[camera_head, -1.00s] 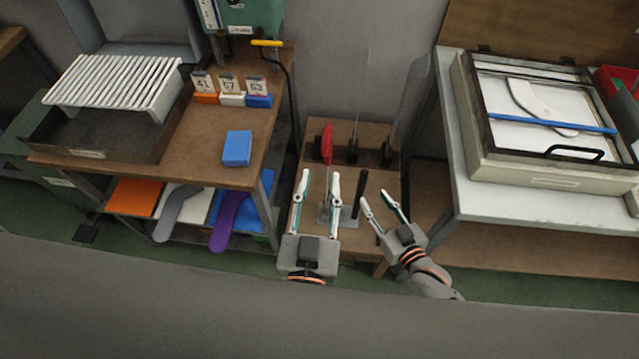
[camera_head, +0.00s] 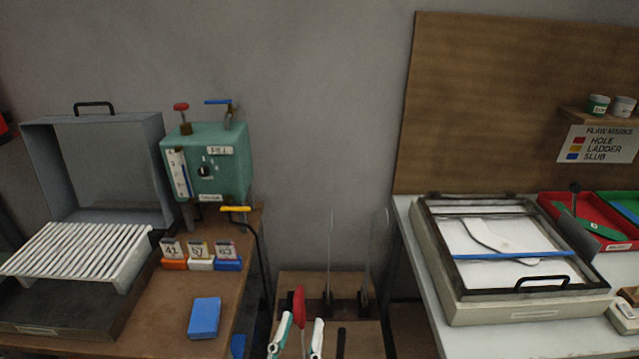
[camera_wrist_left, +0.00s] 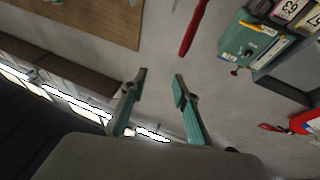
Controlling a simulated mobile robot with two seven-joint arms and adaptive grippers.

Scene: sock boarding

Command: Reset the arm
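My left gripper (camera_head: 303,320) shows at the bottom middle of the head view, only its two white and green fingers in frame. The fingers stand apart with nothing seen held between them. In the left wrist view the same gripper (camera_wrist_left: 161,78) is open and empty, with a gap between its fingertips. In the head view it is in front of a low brown stand (camera_head: 327,286), near a red-topped upright piece (camera_head: 299,305). My right gripper is out of frame.
On the left bench are a white slatted rack (camera_head: 78,255), a green box with valves (camera_head: 207,160) and a blue block (camera_head: 204,317). Thin upright boards (camera_head: 329,255) rise from the stand. A framed box (camera_head: 510,265) sits on the right table, beside a red tray (camera_head: 605,232).

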